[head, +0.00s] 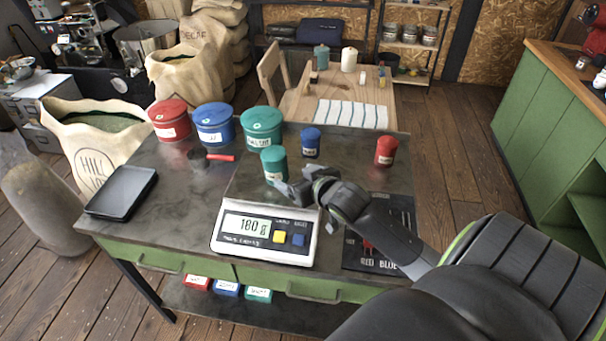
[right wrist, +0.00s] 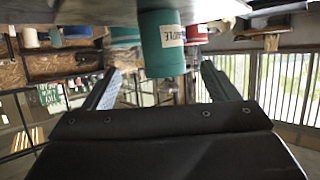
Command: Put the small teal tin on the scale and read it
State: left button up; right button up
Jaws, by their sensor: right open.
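My right gripper (head: 293,189) is open at the tin's lower right, reaching over the back of the scale. In the right wrist view the teal tin (right wrist: 162,45) appears beyond and between the open fingers, apart from both. My left gripper is not in view.
Big red (head: 170,122), blue (head: 213,125) and teal (head: 262,125) tins stand at the back. Small blue (head: 311,143) and red (head: 386,151) tins stand to the right. A black tray (head: 122,190) lies left, and a red-handled scoop (head: 205,156) lies behind the scale.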

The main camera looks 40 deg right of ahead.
jog(key=shift+v, duration=1.2)
jog(key=s+a+f+g, duration=0.2)
jog(key=s+f+g, duration=0.15)
jog(key=s, duration=0.55)
jog(key=s+a+f+g, duration=0.25)
jog(key=s+f, duration=0.25)
jog(key=s, duration=0.3)
jog(key=s+a+f+g, duration=0.2)
jog(key=s+f+g, duration=0.2)
jog(key=s, duration=0.5)
notch_tip(320, 180, down, 25)
jog(key=d+g+b, duration=0.1)
jog(key=b, duration=0.1)
jog(key=s+a+f+g+b, duration=0.1)
jog(key=s+f+b, duration=0.1)
jog(key=s+f, duration=1.3)
notch_tip(320, 180, down, 4)
jog(key=shift+r, duration=0.2)
